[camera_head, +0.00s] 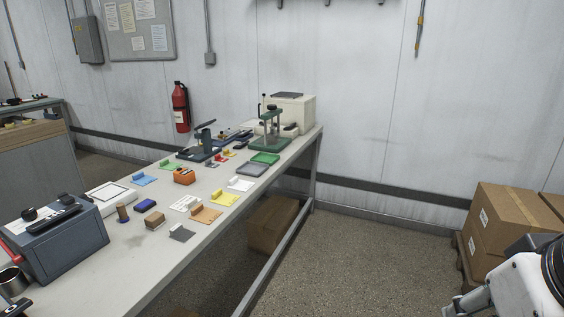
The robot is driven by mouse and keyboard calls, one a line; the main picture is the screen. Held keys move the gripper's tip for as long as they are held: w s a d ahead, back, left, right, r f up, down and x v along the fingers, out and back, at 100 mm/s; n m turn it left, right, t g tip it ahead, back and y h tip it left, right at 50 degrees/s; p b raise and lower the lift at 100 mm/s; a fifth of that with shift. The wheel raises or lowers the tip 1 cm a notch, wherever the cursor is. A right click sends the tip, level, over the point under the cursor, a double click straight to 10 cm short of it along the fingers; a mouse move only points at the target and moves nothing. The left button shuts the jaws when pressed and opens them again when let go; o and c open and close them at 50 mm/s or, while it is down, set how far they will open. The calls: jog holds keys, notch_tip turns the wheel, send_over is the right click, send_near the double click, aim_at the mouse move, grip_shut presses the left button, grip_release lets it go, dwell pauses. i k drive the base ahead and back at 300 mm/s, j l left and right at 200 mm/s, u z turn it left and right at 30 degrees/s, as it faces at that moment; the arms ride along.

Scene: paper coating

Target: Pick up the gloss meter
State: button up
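No object on the workbench (215,225) is clearly marked as the gloss meter. A small orange box-shaped device (184,176) with a dark top sits mid-bench and could be it. A small dark blue block (146,205) lies nearer, to its left, and could also be it. Both rest on the bench top with nothing touching them. My gripper (462,303) shows only in part at the bottom right, beyond the bench and far from these items. Its fingers are cut off by the picture edge, and I cannot tell their opening.
A dark grey machine (58,243) stands at the near left of the bench. A green press (270,128) and a pale box-shaped unit (293,108) stand at the far end. Several coloured sample cards lie between. Cardboard boxes (505,220) are stacked at right; the floor between is clear.

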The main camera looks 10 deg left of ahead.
aim_at(185, 177)
jog(key=i+j+z, duration=0.2)
jog(key=i, duration=1.35)
jog(key=i+u, duration=0.25)
jog(key=i+l+u, duration=0.3)
jog(key=i, duration=0.15)
jog(key=i+u, duration=0.15)
jog(key=u, duration=0.25)
jog(key=i+u, duration=0.2)
jog(key=u, duration=0.25)
jog(key=i+u, duration=0.2)
jog(key=u, duration=0.2)
jog(key=i+l+u, duration=0.15)
jog(key=u, duration=0.25)
jog(key=i+l+u, duration=0.2)
jog(key=u, duration=0.2)
